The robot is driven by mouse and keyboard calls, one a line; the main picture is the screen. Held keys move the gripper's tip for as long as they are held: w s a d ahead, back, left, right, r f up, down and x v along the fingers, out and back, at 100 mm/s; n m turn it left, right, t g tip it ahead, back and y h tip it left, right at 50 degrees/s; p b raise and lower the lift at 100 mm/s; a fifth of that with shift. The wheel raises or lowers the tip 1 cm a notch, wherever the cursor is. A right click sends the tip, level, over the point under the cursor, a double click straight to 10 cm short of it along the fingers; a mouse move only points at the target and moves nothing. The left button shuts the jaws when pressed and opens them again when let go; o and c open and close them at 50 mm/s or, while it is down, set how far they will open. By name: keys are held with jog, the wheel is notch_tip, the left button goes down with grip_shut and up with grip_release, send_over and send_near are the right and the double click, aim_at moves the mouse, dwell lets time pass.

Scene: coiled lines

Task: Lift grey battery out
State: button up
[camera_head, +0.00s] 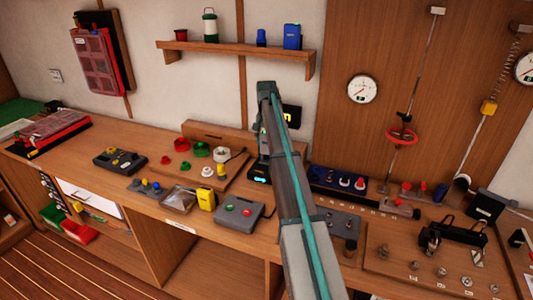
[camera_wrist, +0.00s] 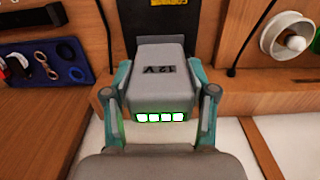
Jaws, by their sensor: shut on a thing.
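The grey battery (camera_wrist: 158,75) is a grey block marked "12V", with a row of green-lit cells along its lower edge in the wrist view. My gripper (camera_wrist: 158,88) is shut on it, one teal-grey finger on each side. In the head view my gripper (camera_head: 263,150) is near the back wall, above a dark unit with a blue light (camera_head: 261,179); the battery cannot be made out there. A dark panel (camera_wrist: 150,25) shows behind the battery in the wrist view. I cannot tell whether the battery's hidden underside touches anything.
A blue tray with rings and small parts (camera_head: 340,181) lies to the right. A board with red and green rings (camera_head: 188,172) lies to the left. A grey box with buttons (camera_head: 237,213) is near the front edge. The shelf (camera_head: 240,52) hangs above.

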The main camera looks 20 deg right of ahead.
notch_tip(320, 180, up, 4)
jog(key=shift+f+b, duration=0.1)
jog(key=shift+b, duration=0.3)
jog(key=shift+r+p, duration=0.65)
jog(key=shift+r, duration=0.6)
jog(key=shift+f, duration=0.1)
